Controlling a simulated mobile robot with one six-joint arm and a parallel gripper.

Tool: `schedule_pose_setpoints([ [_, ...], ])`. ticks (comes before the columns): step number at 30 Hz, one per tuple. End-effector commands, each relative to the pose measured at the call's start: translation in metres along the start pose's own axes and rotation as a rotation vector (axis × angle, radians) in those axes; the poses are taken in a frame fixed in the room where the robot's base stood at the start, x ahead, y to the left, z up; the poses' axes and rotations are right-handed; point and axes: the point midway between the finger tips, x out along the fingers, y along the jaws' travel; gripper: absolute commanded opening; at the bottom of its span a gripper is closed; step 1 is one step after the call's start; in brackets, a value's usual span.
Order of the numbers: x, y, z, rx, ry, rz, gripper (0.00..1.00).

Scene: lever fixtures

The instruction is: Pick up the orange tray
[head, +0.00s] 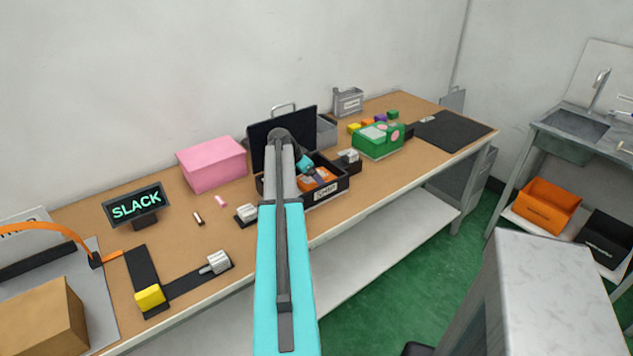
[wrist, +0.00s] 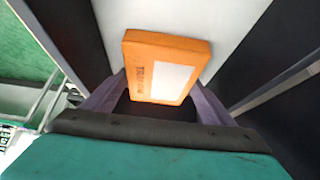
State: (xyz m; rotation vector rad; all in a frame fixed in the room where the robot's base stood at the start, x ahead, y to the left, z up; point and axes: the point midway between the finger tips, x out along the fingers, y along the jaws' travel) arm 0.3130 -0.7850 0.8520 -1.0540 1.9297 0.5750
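An orange block-like thing (head: 320,181) with a pale label sits at the open black box (head: 331,193) on the bench. In the wrist view this orange thing (wrist: 165,48) shows large, with a white label and dark lettering too blurred to read. My gripper (head: 312,172) is at the box, right over the orange thing. In the wrist view my gripper's two greyish-purple fingers (wrist: 160,95) stand on either side of it. Whether they press on it is unclear. A separate orange open crate (head: 547,205) is on the low shelf at right, away from my gripper.
The black box's raised lid (head: 283,138) stands behind my arm. A green box (head: 378,141) is to its right and a pink box (head: 212,164) to its left. A lever fixture (head: 215,263) is nearer at left. A black crate (head: 606,239) is beside the orange crate.

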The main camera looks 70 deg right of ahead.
Motion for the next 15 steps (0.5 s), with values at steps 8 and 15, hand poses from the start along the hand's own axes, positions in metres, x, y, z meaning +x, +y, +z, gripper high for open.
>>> schedule_pose_setpoints([
  [8,-0.0002,0.0003,-0.0006,0.000,0.001,0.001,0.50],
  [15,-0.0013,0.0003,-0.0005,0.000,0.001,0.000,0.50],
])
